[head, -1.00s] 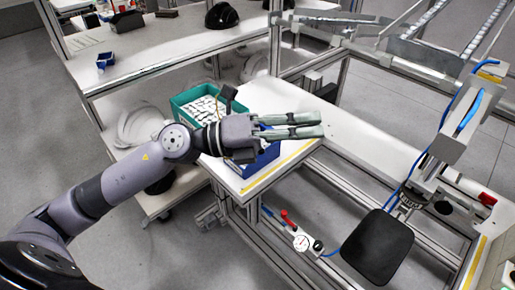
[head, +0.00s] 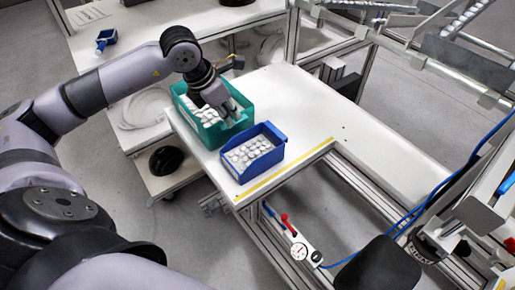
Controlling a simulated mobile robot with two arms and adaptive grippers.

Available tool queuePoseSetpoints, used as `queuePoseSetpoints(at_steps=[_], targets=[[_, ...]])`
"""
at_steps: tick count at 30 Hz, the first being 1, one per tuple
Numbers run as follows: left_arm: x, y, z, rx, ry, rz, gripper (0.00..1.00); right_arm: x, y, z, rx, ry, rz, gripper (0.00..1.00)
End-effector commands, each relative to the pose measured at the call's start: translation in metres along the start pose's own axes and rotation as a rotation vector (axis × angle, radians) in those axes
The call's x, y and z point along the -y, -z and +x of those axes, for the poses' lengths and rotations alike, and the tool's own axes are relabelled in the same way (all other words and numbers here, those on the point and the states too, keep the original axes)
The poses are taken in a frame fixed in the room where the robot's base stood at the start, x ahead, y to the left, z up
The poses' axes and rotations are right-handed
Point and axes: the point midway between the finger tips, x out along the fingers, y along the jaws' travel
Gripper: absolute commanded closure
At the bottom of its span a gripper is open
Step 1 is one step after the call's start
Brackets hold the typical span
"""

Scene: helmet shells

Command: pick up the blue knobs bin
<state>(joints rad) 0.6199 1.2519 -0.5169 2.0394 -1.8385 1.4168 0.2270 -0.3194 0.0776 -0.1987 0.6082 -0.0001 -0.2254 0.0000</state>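The blue bin (head: 264,164) sits on the near left part of the white worktop, filled with small white round pieces. A green bin (head: 182,99) with similar white pieces stands just behind and to its left. My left gripper (head: 231,112) points down over the right part of the green bin, behind the blue bin and apart from it. Its fingers are small and dark against the green wall, so their opening is unclear. No bin appears lifted. My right gripper is out of view.
The white worktop (head: 300,100) is clear to the right of the bins. A shelf behind holds a small blue container (head: 106,38). A metal frame rises at the back right.

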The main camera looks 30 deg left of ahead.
Motion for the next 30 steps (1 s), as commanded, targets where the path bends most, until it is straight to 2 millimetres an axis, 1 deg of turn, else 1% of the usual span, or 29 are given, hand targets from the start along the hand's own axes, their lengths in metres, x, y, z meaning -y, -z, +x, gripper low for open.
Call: queuePoseSetpoints(at_steps=[1, 3, 5, 6, 10, 13, 19, 22, 25, 30], targets=[[0.002, 0.000, 0.011, -0.003, 0.006, 0.000, 0.92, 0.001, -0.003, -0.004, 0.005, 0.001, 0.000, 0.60], [0.002, -0.001, 0.025, -0.002, 0.006, 0.000, 0.92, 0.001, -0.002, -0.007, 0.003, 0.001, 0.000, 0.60], [0.001, -0.001, 0.034, -0.002, 0.004, 0.000, 0.92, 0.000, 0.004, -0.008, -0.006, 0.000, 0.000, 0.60], [0.001, -0.001, 0.039, 0.000, 0.005, 0.000, 0.92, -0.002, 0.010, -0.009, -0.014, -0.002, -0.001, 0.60], [0.001, -0.001, 0.050, 0.000, 0.003, 0.001, 0.92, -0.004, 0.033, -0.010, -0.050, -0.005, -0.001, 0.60], [0.001, -0.002, 0.055, 0.001, 0.004, 0.000, 0.92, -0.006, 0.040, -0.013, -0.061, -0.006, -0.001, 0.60], [0.003, -0.010, 0.082, 0.000, 0.006, 0.001, 0.92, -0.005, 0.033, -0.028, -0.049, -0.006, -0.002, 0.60], [0.002, -0.009, 0.096, 0.000, 0.004, 0.000, 0.92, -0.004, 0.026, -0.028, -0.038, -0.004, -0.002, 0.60], [0.002, -0.008, 0.102, 0.001, 0.003, 0.001, 0.92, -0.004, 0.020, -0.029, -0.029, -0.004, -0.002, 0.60], [0.002, -0.008, 0.104, 0.001, 0.003, 0.002, 0.92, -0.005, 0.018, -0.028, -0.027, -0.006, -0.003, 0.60]])
